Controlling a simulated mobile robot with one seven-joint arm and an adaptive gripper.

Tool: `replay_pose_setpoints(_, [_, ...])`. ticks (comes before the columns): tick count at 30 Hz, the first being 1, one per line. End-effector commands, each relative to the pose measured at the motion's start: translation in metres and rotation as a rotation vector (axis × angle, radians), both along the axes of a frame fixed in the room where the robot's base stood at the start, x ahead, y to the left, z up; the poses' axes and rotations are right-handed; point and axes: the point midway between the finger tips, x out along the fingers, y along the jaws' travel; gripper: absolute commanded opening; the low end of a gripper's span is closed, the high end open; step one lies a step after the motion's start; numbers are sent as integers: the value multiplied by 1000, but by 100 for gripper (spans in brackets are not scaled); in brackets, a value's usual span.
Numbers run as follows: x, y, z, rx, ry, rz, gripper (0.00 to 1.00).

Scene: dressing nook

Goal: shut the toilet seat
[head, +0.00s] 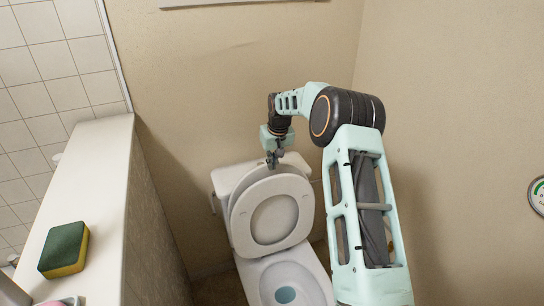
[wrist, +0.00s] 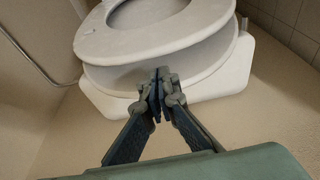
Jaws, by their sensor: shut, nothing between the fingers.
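The white toilet seat ring (head: 241,222) is raised above the bowl (head: 262,280), in front of the lid (head: 240,197). In the wrist view the seat ring (wrist: 150,42) stands apart from the lid (wrist: 212,65), with a gap between them. The lid is up in front of the cistern (head: 228,175). My gripper (head: 272,163) is at the upper edge of the lid and seat. In the wrist view my gripper (wrist: 160,80) is shut and empty, its fingertips close to the lid's edge. I cannot tell if they touch.
A tiled half wall with a white ledge (head: 90,180) stands left of the toilet, with a green and yellow sponge (head: 64,248) on it. The beige wall (head: 230,70) is close behind the toilet. A round gauge (head: 538,194) is at the far right.

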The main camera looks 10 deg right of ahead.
Motion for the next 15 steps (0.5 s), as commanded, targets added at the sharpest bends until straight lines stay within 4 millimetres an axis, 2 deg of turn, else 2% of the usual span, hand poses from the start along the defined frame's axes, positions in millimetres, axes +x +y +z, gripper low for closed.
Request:
replay_pose_setpoints(3, [5,2,-18,1,0,-1,0])
replay_pose_setpoints(7, [10,3,-31,1,0,-1,0])
replay_pose_setpoints(15, [13,3,-41,0,-2,0,0])
